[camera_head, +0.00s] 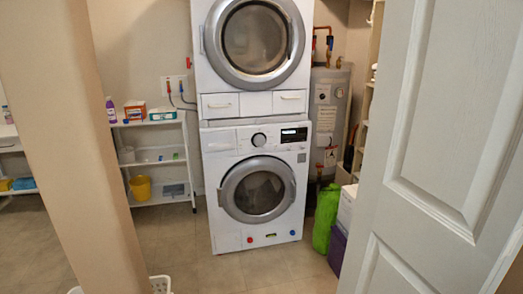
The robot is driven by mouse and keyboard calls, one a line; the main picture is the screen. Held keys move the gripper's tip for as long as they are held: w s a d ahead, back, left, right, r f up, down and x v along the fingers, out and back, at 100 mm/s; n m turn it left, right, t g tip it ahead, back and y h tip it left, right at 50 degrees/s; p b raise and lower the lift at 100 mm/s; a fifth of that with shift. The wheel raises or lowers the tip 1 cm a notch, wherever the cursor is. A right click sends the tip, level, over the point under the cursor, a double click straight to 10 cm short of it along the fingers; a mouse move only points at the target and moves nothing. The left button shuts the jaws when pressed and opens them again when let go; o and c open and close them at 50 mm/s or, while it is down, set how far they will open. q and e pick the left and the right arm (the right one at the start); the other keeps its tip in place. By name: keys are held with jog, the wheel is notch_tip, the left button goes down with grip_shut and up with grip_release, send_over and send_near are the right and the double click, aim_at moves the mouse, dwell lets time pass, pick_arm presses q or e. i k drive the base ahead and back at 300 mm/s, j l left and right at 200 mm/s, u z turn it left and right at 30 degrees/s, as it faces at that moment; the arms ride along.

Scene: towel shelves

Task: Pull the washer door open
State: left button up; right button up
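The white washer (236,217) stands on the floor in the middle of the view, below a second stacked machine. Its round front door (230,197) has a grey ring and a dark glass, and it looks shut. A dial and a dark display sit on the panel above it. The upper machine (209,78) has a similar round door that also looks shut. Neither of my grippers shows in the head view.
A white panelled door (455,110) fills the right side, and a beige wall edge (62,120) stands at left. Between them is open tiled floor (225,270). A white basket (160,285) sits at the bottom edge. A green bag (326,218) stands right of the washer.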

aim_at(227, 199)
jog(key=i+z, duration=0.1)
jog(key=i, duration=1.05)
jog(key=i+j+z, duration=0.1)
jog(key=i, duration=1.05)
